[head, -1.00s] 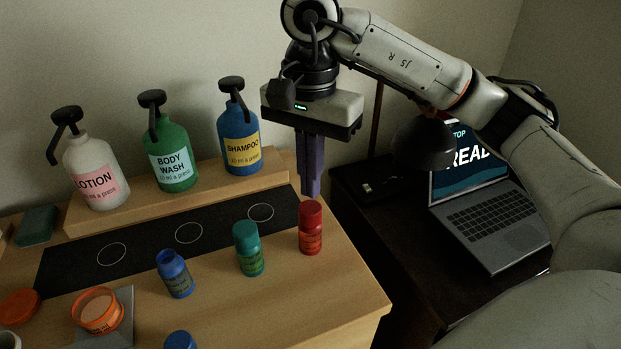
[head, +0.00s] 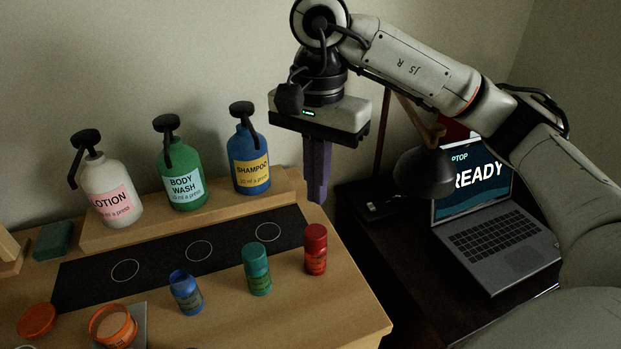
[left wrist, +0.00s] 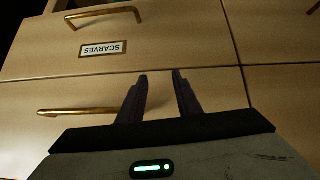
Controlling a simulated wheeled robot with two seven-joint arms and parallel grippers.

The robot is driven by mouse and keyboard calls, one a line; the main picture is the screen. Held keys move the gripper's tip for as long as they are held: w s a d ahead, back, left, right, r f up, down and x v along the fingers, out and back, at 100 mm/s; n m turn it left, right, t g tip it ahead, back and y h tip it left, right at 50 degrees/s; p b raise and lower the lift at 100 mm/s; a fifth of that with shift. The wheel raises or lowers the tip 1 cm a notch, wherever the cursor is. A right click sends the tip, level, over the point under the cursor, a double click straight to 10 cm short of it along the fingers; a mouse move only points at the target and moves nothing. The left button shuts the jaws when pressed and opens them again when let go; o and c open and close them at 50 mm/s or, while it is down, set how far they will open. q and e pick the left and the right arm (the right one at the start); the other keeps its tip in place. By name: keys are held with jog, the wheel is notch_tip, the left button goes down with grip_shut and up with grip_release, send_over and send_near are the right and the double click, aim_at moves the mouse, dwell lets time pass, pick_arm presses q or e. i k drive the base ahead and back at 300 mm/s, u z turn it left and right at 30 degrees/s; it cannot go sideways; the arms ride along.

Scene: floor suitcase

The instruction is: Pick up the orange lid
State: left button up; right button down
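An orange lid (head: 37,320) lies flat on the wooden top at the left in the head view. Beside it an open orange-rimmed container (head: 113,325) stands on a grey plate. My right gripper (head: 317,190) points down above the right side of the wooden top, behind the red bottle, well away from the lid; whether its fingers are apart cannot be told from this side. My left gripper (left wrist: 160,85) shows in the left wrist view with its fingers apart and nothing between them, in front of wooden drawers (left wrist: 190,50). It is not in the head view.
Blue, green and red bottles stand in a row; the blue one (head: 186,291) is uncapped. Pump bottles of lotion (head: 110,190), body wash and shampoo stand on a raised shelf behind a black mat (head: 90,285). A laptop (head: 500,235) and lamp are at the right.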

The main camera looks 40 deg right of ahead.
aim_at(40, 318)
jog(key=k, duration=1)
